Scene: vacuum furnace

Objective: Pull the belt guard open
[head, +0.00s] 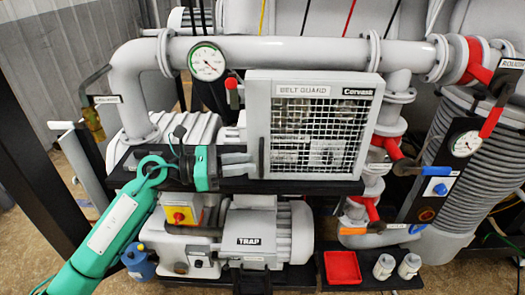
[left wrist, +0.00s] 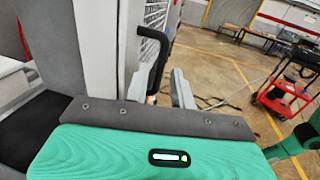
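The belt guard (head: 372,115) is a pale grey box with a wire mesh front and a "BELT GUARD" label. It looks closed over the pump. Its upright black bar handle (head: 263,150) is at the left edge and also shows in the left wrist view (left wrist: 157,45). My left gripper (head: 252,163) is level with the handle's lower part. In the left wrist view its two grey fingers (left wrist: 159,92) stand apart, one on each side of the handle. I see a gap beside the handle, but contact is hard to tell. My right gripper is in neither view.
A grey pipe with a gauge (head: 206,62) runs above the guard. The trap motor (head: 250,242) and a yellow switch box (head: 180,213) sit below my left gripper. A red tray (head: 342,268) is in front. Valves and a ribbed hose (head: 470,165) stand at the right.

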